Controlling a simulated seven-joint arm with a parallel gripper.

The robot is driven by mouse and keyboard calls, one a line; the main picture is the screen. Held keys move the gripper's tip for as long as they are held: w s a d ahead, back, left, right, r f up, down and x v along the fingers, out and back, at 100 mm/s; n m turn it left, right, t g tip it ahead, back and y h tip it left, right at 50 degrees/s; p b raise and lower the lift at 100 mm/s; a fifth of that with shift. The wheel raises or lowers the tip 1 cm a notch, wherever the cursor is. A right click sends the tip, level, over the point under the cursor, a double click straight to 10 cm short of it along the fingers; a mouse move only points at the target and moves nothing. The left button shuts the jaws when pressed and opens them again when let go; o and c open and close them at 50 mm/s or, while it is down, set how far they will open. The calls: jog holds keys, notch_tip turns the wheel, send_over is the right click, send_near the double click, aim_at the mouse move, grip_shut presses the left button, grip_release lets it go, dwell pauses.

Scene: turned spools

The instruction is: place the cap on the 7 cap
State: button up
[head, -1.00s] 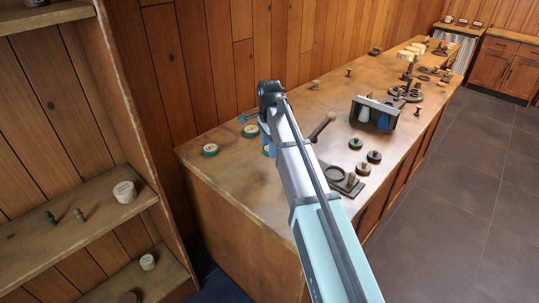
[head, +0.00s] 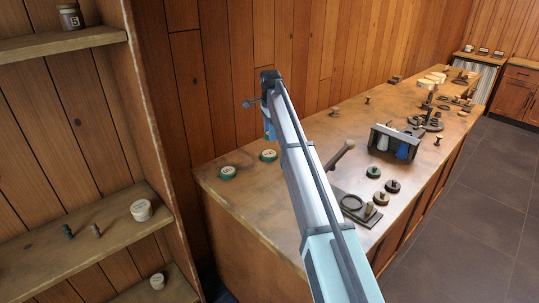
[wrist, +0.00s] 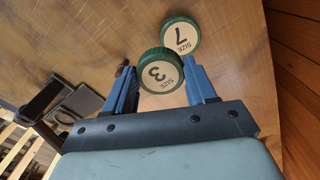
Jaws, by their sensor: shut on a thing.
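My gripper (wrist: 162,84) is shut on a green cap with a cream top marked SIZE 3 (wrist: 160,72), between its blue fingers. In the wrist view a similar green cap marked SIZE 7 (wrist: 180,37) lies on the wooden bench just beyond the held cap. The two overlap slightly in the picture; I cannot tell the height between them. In the head view my gripper (head: 262,115) is above the near left end of the bench, and the held cap is not clearly visible.
The bench (head: 235,200) also bears several dark round pieces (head: 392,186), a dark base with a ring and handle (head: 357,208), and a rack with blue items (head: 396,142). A wood-panel wall stands behind. A shelf (head: 75,237) with small items is at left.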

aim_at(269, 153)
jog(key=shift+m, duration=0.5)
jog(key=shift+w+a+f, duration=0.15)
jog(key=shift+w+f, duration=0.4)
jog(key=shift+f, duration=1)
jog(key=shift+w+a+f, duration=0.1)
jog(key=shift+w+f, duration=0.5)
jog(key=shift+f, duration=1)
jog(key=shift+w+a+f, duration=0.15)
jog(key=shift+w+f, duration=0.4)
jog(key=shift+f, duration=1)
jog(key=shift+f, duration=0.1)
jog(key=o, duration=1)
notch_tip(269, 153, up, 12)
jog(key=shift+r, duration=0.15)
